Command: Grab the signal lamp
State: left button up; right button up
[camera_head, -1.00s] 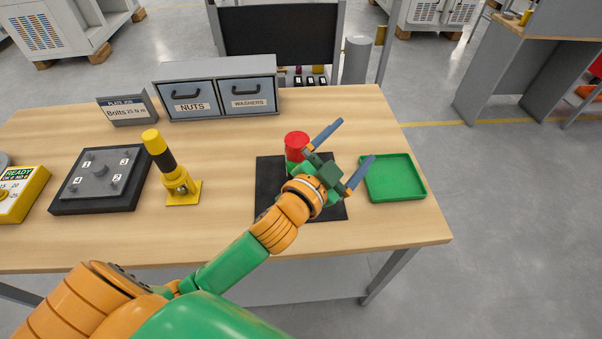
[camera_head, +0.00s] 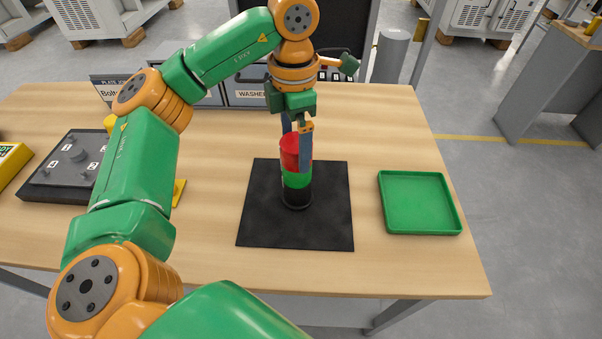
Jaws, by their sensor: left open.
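The signal lamp (camera_head: 297,180) stands upright on a black mat (camera_head: 325,225). It has a red top, a green middle band and a dark base. My left gripper (camera_head: 300,150) points down from above, with its fingers at the height of the red section. One blue finger overlaps the front right of the red part and the other is partly hidden behind the lamp's top. The jaws are open; whether a finger touches the lamp cannot be told. My right gripper is not in view.
An empty green tray (camera_head: 420,232) lies right of the mat. A drawer box (camera_head: 246,92) labelled washers stands behind, partly hidden by my arm. A dark plate with bolts (camera_head: 40,182) lies at the left. The wood between mat and tray is clear.

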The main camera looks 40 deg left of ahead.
pick_arm(q)
jog(key=p, duration=0.1)
send_over(297, 188)
jog(key=w+a, duration=0.2)
jog(key=w, duration=0.1)
jog(key=f, duration=0.4)
jog(key=shift+s+f, duration=0.1)
jog(key=shift+s, duration=0.15)
jog(key=shift+d, duration=0.15)
grip_shut()
